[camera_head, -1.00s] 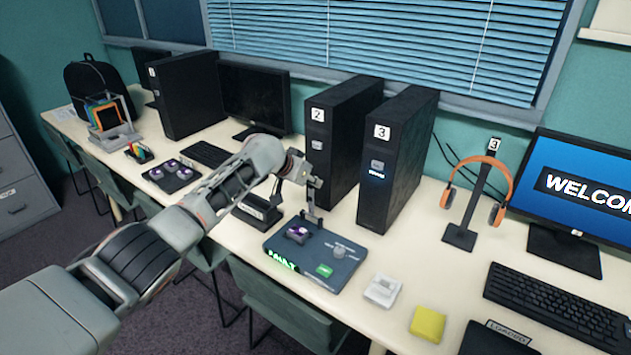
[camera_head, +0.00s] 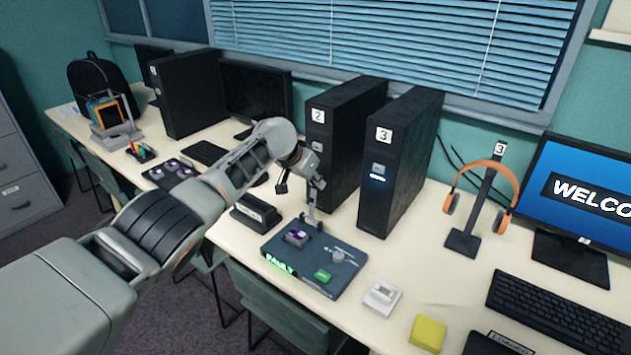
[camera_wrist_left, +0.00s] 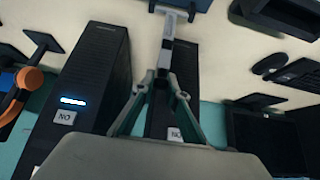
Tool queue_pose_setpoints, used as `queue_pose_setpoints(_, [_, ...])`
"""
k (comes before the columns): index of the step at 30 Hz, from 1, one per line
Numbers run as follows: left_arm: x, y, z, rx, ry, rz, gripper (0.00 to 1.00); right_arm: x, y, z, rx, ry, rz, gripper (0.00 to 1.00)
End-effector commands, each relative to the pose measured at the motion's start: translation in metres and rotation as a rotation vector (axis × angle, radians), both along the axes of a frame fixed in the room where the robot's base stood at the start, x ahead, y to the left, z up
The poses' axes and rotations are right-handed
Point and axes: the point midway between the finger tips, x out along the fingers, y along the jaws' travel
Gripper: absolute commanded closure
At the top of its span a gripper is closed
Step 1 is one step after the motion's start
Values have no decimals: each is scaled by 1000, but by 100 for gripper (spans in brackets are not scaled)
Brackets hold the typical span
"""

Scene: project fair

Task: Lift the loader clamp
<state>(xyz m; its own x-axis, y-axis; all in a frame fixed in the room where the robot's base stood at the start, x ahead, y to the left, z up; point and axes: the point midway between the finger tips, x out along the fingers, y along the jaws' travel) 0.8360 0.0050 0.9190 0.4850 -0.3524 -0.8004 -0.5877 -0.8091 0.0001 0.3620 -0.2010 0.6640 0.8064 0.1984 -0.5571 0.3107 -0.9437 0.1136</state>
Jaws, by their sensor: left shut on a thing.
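The loader clamp (camera_head: 312,203) is a thin grey upright lever at the back edge of a dark blue-grey board (camera_head: 345,270). In the head view my left gripper (camera_head: 305,180) is at the clamp's upper end, partly hidden by my own wrist. In the left wrist view the fingers (camera_wrist_left: 164,82) are closed together on the clamp's light grey bar (camera_wrist_left: 171,28), which runs to the board (camera_wrist_left: 195,4) at the top. The board carries a purple-topped block (camera_head: 296,237), a grey knob (camera_head: 338,256), a green button (camera_head: 323,275) and green lit lettering. My right gripper is not in view.
Black towers numbered 2 (camera_head: 335,135) and 3 (camera_head: 400,165) stand close behind the clamp. A small dark box (camera_head: 255,214) is left of the board. A white switch block (camera_head: 382,297) and yellow block (camera_head: 428,334) lie to the right. A headphone stand (camera_head: 478,205) is further right.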

Motion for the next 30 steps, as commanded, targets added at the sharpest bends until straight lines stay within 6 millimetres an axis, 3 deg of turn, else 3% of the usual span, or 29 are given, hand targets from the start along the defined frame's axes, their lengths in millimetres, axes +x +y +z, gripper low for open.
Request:
queue_pose_setpoints(3, [-2,1,-5,5,9,-2,100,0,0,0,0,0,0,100])
queue_pose_setpoints(4, [-3,1,-5,5,9,-2,81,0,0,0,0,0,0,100])
queue_pose_setpoints(6, [-2,1,-5,5,9,-1,69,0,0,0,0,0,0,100])
queue_pose_setpoints(20, [-2,1,0,0,3,-3,69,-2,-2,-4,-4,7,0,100])
queue_pose_setpoints(30, [-12,8,16,-2,4,-4,69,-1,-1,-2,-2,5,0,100])
